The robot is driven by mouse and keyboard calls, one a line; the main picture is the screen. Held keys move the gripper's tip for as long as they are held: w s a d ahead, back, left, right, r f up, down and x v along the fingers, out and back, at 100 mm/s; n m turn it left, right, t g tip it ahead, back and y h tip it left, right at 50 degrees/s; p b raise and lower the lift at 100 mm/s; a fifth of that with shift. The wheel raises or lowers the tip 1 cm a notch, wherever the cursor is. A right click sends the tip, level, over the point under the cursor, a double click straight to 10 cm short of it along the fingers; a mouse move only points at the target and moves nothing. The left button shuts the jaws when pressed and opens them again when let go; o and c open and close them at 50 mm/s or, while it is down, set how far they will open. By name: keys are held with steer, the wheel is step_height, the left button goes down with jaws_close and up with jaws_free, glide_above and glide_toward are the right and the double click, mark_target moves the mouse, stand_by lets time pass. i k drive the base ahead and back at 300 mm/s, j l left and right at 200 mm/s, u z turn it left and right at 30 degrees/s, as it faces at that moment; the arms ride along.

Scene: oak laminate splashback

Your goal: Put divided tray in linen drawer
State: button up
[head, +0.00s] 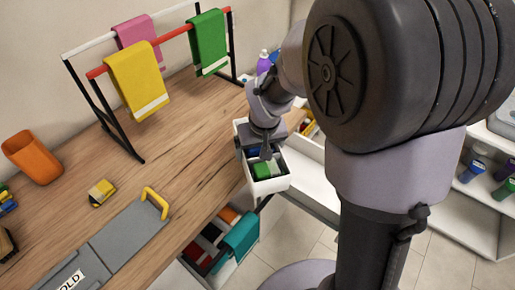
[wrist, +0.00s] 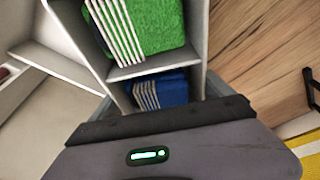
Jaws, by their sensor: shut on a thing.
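An open drawer with several coloured cloths (head: 217,243) shows below the counter edge. Another open white drawer (head: 304,153) is to the right, partly hidden by my arm. I cannot tell which is the linen drawer.
A wooden counter (head: 185,140) carries a rack with pink, yellow and green towels (head: 138,80). An orange bin (head: 32,157), a yellow-and-grey block (head: 102,192) and a grey folding board with a yellow handle (head: 130,228) lie left. Shelves with bottles (head: 473,170) stand right.

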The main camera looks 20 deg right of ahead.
mark_target(310, 189)
steer(key=l+z, duration=0.25)
steer(key=z, duration=0.2)
steer(key=k+l+z, duration=0.1)
steer(key=l+z, duration=0.15)
steer(key=z, duration=0.2)
steer(key=l+z, duration=0.25)
steer(key=z, duration=0.2)
steer(key=i+l, duration=0.1)
steer(key=l, duration=0.15)
steer(key=i+l+u, duration=0.25)
steer(key=u, duration=0.35)
steer(key=l+u, duration=0.15)
steer(key=u, duration=0.35)
steer(key=i+l+u, duration=0.1)
steer(key=u, duration=0.35)
steer(key=l+u, duration=0.25)
steer(key=u, duration=0.2)
steer(key=l+u, duration=0.2)
steer(key=u, duration=0.2)
steer(key=i+l+u, duration=0.1)
steer(key=u, duration=0.3)
steer(key=l+u, duration=0.5)
steer(key=u, duration=0.3)
